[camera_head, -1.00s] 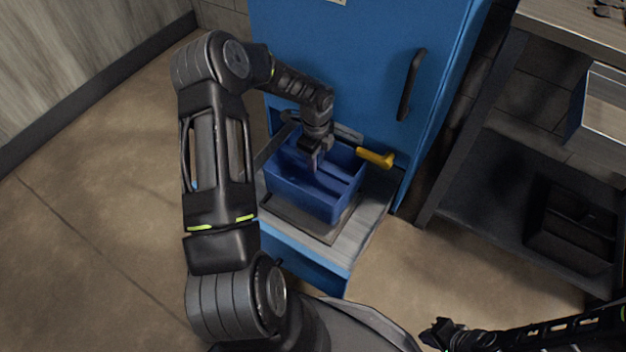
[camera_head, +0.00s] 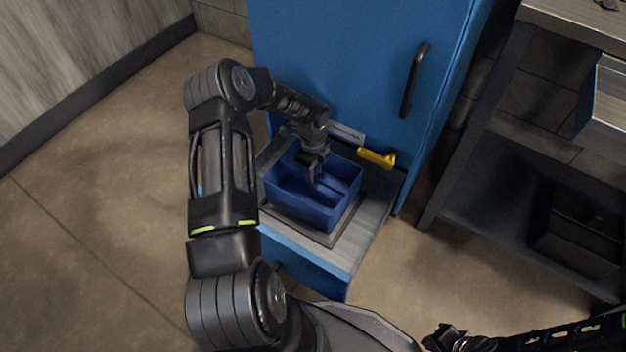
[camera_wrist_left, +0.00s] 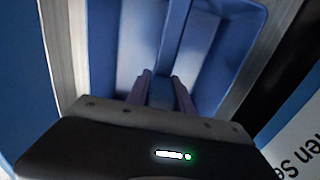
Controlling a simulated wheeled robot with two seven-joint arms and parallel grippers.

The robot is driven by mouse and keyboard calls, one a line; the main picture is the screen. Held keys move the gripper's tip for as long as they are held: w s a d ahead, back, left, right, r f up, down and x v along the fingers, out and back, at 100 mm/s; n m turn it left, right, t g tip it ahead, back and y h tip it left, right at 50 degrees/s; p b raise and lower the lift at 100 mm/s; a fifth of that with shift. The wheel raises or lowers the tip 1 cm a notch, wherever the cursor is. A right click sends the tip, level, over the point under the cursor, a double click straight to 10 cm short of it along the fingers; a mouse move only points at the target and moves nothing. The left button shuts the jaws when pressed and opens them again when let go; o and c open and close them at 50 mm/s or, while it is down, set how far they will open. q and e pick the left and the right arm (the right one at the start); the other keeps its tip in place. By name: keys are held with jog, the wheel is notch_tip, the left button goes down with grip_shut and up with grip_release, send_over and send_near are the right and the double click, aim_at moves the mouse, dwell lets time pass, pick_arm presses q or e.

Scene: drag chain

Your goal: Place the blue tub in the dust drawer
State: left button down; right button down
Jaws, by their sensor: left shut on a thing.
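The blue tub (camera_head: 335,207) is an open box with a raised middle divider. It sits in or just above the pulled-out dust drawer (camera_head: 366,243) at the foot of the blue cabinet; its underside is hidden, so I cannot tell whether it rests on the drawer floor. My left gripper (camera_head: 312,175) reaches down into the tub and is shut on its divider. In the left wrist view the fingers (camera_wrist_left: 161,88) close on the divider of the tub (camera_wrist_left: 118,45). My right gripper (camera_head: 440,338) is at the bottom edge, away from the tub; its fingers are too unclear to judge.
The blue cabinet (camera_head: 350,60) stands behind the drawer, with a black handle (camera_head: 414,80) on its front. A yellow handle (camera_head: 377,157) sticks out just behind the tub. A dark shelf unit (camera_head: 500,200) stands at the right. The floor at left is clear.

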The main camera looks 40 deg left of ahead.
pick_arm(q)
jog(key=shift+f+b, duration=0.5)
jog(key=shift+f, duration=1.45)
jog(key=c, duration=1.1)
grip_release()
jog(key=shift+r, duration=0.2)
notch_tip(320, 180, up, 12)
jog(key=p, duration=0.4)
jog(key=shift+f, duration=0.1)
